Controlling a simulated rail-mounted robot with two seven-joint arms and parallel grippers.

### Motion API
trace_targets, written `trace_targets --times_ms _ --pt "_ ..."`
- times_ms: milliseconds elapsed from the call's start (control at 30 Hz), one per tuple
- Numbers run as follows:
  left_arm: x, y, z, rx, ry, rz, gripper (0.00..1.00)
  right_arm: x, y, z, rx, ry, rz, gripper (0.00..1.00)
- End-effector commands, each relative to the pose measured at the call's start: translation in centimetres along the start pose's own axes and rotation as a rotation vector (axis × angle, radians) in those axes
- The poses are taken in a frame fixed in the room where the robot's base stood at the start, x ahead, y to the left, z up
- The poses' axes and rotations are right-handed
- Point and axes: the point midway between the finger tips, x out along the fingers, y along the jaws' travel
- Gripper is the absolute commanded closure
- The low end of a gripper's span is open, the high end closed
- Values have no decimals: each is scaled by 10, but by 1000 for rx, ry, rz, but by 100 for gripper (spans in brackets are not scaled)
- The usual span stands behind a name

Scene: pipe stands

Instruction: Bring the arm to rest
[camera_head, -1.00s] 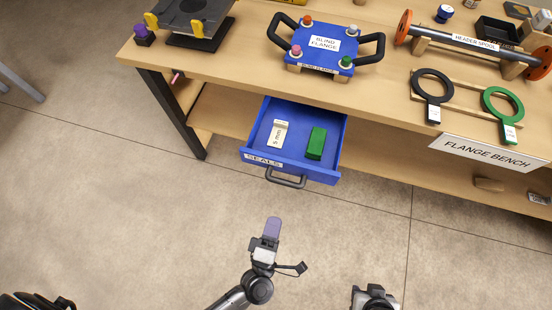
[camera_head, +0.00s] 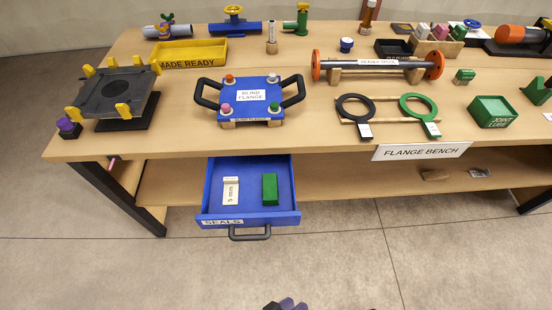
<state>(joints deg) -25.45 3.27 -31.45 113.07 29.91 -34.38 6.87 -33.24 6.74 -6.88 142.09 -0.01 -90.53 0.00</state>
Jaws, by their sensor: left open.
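My left gripper (camera_head: 286,305) shows only as a small tip at the bottom edge of the head view, in front of the bench and below the open drawer. It is open, and I see nothing in it. The rest of the left arm is out of the frame. My right gripper is not in view. The blue drawer (camera_head: 248,222), labelled SEALS, is pulled out under the bench. It holds a pale 5 mm block (camera_head: 231,191) and a green block (camera_head: 270,188).
The flange bench (camera_head: 330,148) spans the view. On it are the blue blind flange (camera_head: 235,108) with black handles, a header spool (camera_head: 380,67), black and green rings (camera_head: 418,105), a yellow tray (camera_head: 188,53) and a green joint lube box (camera_head: 493,111). The floor in front is clear.

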Motion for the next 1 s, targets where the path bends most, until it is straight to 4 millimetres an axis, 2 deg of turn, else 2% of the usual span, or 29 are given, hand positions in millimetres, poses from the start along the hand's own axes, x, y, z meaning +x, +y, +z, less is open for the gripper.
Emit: trace_targets --times_ms 167,267,367,400,533,700,800,867,1000 --pt "-38 -25 -2 204 -265 -174 56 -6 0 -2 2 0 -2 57" --pt "-73 -40 -12 274 -384 -297 56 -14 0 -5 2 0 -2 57" --pt "-115 -51 -29 308 -475 -434 56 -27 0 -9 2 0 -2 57" --pt "-134 -54 -39 312 -501 -492 56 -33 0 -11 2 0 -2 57" --pt "-193 -56 -73 303 -513 -660 56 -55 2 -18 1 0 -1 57" --pt "-263 -38 -129 298 -413 -795 56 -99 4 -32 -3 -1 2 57" --pt "-293 -27 -141 277 -428 -834 56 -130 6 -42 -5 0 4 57" --pt "-304 -12 -143 272 -449 -832 56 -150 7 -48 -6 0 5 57" --pt "-324 22 -170 271 -448 -830 56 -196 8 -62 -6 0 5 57"
